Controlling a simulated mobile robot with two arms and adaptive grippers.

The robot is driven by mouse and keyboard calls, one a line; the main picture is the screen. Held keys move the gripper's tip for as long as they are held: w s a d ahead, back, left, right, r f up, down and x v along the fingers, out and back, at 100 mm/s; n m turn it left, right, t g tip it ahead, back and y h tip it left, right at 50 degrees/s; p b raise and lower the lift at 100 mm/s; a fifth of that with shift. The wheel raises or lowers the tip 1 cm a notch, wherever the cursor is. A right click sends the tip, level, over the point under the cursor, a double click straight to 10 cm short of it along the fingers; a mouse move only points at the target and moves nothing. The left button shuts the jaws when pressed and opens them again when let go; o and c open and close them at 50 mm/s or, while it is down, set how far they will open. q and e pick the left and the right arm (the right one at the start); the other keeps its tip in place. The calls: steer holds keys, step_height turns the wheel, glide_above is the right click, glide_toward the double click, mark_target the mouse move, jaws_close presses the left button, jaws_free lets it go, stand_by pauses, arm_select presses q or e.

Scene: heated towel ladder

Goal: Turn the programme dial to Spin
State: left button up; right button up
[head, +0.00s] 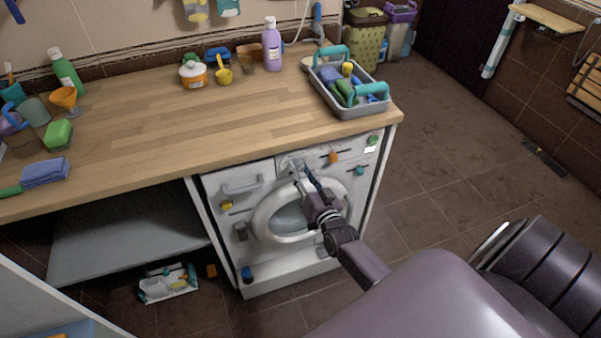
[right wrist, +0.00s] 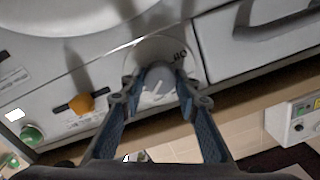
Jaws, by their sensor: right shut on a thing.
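The programme dial (right wrist: 157,80) is a round grey knob with a pale pointer line, set on a light disc on the washing machine's (head: 262,189) front panel. Lettering on the disc is only partly visible, so I cannot read which programme is set. My right gripper (head: 301,168) reaches the top of the machine front. In the right wrist view, its two blue-grey fingers (right wrist: 158,88) are shut on the dial, one on each side. In the head view the fingers largely hide the dial. My left gripper is not in view.
An orange knob (right wrist: 82,104) on a slot and a green button (right wrist: 31,134) sit beside the dial. The drawer handle (head: 242,186) is on its other side. The round door (head: 271,224) lies below. The wooden worktop (head: 180,131) overhangs the panel, bearing a grey caddy (head: 349,110).

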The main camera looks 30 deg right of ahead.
steer(key=m, duration=0.1)
steer(key=m+b, duration=0.1)
steer(key=m, duration=0.1)
steer(key=m+b, duration=0.1)
steer(key=m, duration=0.1)
steer(key=shift+f, duration=0.25)
steer(key=m+b, duration=0.2)
steer(key=m, duration=0.3)
steer(key=shift+m+t, duration=0.3)
steer(key=shift+m, duration=0.1)
steer(key=o, duration=1.2)
steer(key=shift+r, duration=0.15)
steer(key=shift+c, duration=0.2)
steer(key=shift+s, duration=0.15)
steer(key=s+a, duration=0.2)
steer(key=s, duration=0.9)
steer(key=shift+s+a+f, duration=0.2)
steer(key=shift+s, duration=0.1)
